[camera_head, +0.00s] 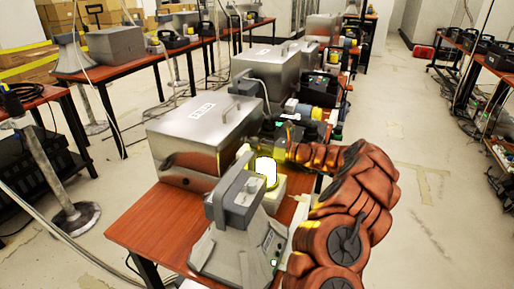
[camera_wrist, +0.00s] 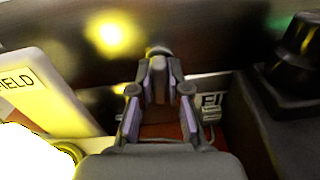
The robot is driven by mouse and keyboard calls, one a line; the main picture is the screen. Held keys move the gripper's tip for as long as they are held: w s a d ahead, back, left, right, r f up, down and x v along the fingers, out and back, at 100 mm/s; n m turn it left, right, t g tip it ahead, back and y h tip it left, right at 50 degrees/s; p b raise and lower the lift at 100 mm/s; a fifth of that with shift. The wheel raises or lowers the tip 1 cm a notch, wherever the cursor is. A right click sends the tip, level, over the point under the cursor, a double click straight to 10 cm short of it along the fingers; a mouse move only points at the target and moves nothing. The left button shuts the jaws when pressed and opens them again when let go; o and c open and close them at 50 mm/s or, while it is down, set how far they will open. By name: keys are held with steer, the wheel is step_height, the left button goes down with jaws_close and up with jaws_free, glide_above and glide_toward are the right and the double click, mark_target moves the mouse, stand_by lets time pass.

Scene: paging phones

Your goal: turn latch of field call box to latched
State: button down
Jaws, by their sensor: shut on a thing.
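A cream panel lettered "FIELD" (camera_wrist: 25,82) stands at the left of the wrist view. I cannot tell for sure which housing it belongs to. In the head view, a grey metal box (camera_head: 190,160) with a top handle and a small label stands on the red-brown table. My gripper (camera_head: 268,133) is at this box's right side, above a glowing lamp (camera_head: 266,172). In the wrist view, my gripper (camera_wrist: 160,52) has its fingertips together on a small grey rounded part, apparently the latch, before a dark reflective face. Its angle is unclear, mostly hidden by the fingers.
A grey horn-shaped unit (camera_head: 240,235) stands at the table's near end, close to my arm. A black device with a knob (camera_wrist: 297,65) is right of my fingers. More metal boxes (camera_head: 265,75) line the table behind.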

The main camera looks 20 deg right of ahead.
steer(key=shift+n+b, duration=0.3)
steer(key=shift+n, duration=0.5)
steer(key=c, duration=1.1)
jaws_free()
steer(key=v, duration=1.2)
